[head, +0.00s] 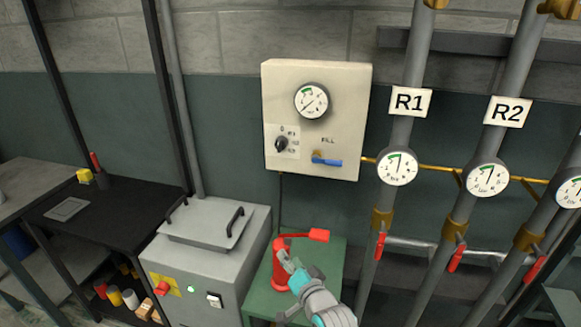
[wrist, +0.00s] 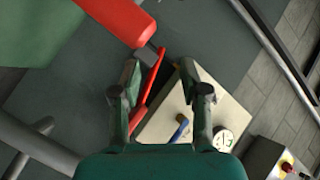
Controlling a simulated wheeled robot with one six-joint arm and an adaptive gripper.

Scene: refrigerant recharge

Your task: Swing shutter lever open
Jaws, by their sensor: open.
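A red lever stands on a green stand (head: 330,262) in the head view. Its thin bar runs right from the top of a red post (head: 279,268) to a thick red end (head: 319,235). My gripper (head: 286,258) is at the post, below the bar, and covers part of it. In the wrist view my gripper (wrist: 160,72) is open. A thin red bar (wrist: 152,85) passes beside the left finger, and a thick red part (wrist: 118,20) lies above it. I cannot tell whether a finger touches the red parts.
A cream panel (head: 345,95) with a gauge, a knob and a blue handle (head: 326,162) hangs on the wall behind. A grey box (head: 205,250) with a handled lid stands left of the stand. Pipes with gauges and red valve handles (head: 457,258) stand to the right.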

